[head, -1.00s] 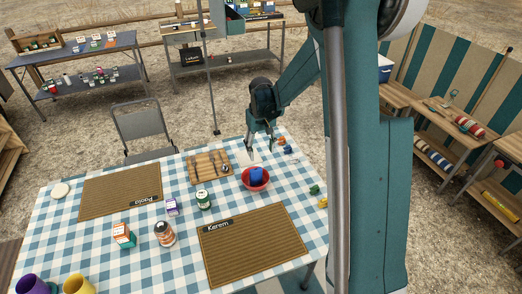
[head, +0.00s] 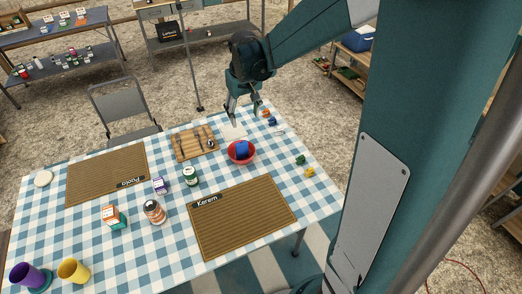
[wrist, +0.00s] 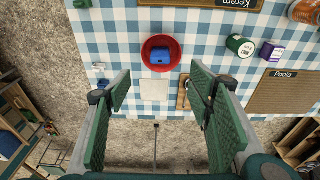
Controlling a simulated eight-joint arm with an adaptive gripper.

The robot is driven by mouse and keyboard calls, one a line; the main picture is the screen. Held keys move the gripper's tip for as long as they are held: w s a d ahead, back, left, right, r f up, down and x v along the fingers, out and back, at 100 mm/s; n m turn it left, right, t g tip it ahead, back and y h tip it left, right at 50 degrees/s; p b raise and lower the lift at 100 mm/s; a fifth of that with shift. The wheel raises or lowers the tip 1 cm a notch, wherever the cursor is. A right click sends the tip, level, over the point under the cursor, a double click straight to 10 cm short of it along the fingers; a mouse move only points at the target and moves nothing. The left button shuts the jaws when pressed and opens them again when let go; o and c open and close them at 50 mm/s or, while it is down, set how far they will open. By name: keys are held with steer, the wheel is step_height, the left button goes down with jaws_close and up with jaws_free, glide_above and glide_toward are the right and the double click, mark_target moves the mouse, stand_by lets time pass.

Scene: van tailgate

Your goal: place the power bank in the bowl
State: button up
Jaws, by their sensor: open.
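The blue power bank (head: 242,149) sits inside the red bowl (head: 241,159) on the checked table, its top showing above the rim. In the wrist view the power bank (wrist: 160,56) lies within the bowl (wrist: 161,41), ahead of my fingers. My gripper (head: 243,119) is open and empty, above the table's far edge and behind the bowl, apart from it. Its spread fingers also show in the wrist view (wrist: 160,105) with nothing between them.
A wooden board (head: 193,144) with utensils lies left of the bowl. A green-labelled jar (head: 190,176) stands to its front left. A woven placemat (head: 243,216) lies in front. A pale flat square (head: 233,133) lies behind the bowl. Small coloured items line the right edge.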

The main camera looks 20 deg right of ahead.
steer(key=s+a+r+t, duration=0.3)
steer(key=s+a+r, duration=0.1)
steer(key=s+r, duration=0.75)
steer(key=s+a+t, duration=0.2)
steer(key=s, duration=1.4)
steer(key=shift+s+f+t, duration=0.3)
steer(key=shift+s+f, duration=0.05)
steer(key=shift+a, duration=0.1)
